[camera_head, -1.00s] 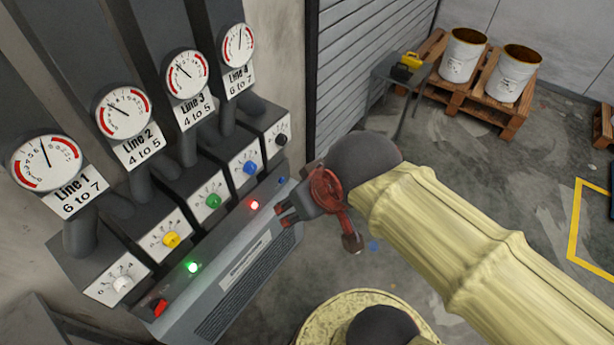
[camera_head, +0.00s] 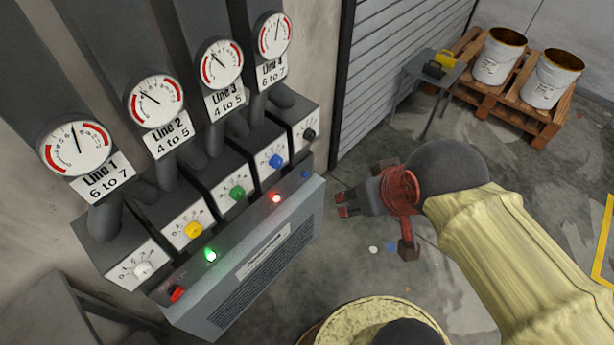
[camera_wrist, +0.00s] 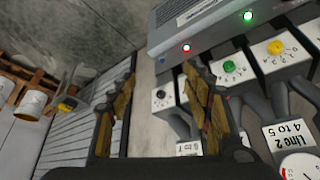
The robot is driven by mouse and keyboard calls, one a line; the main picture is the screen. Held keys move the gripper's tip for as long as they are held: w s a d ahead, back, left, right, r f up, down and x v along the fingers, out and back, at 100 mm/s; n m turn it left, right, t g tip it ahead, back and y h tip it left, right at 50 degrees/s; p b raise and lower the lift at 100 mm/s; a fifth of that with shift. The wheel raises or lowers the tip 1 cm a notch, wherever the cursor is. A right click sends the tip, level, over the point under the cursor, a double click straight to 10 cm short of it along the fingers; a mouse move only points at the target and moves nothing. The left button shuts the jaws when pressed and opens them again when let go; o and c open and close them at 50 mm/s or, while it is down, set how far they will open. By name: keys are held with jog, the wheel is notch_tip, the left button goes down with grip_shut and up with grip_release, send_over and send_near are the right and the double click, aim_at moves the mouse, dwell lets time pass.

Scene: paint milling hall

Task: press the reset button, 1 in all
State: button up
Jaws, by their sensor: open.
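A small blue button (camera_head: 305,174) sits at the right end of the grey control panel (camera_head: 291,238), past the lit red lamp (camera_head: 276,198). No reset label is readable on it. It also shows small in the wrist view (camera_wrist: 161,60), between the fingers. My gripper (camera_head: 343,204) is open and empty, to the right of the panel and apart from it. In the wrist view my two fingers (camera_wrist: 160,67) are spread, with the panel's end ahead of them.
A lit green lamp (camera_head: 211,255) and a red switch (camera_head: 176,293) are on the same panel. A row of coloured knobs and several gauges stand behind it. A small table (camera_head: 437,72) and a pallet with buckets (camera_head: 520,115) are at the back right. Open floor lies between.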

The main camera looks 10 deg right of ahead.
jog(key=c, duration=0.3)
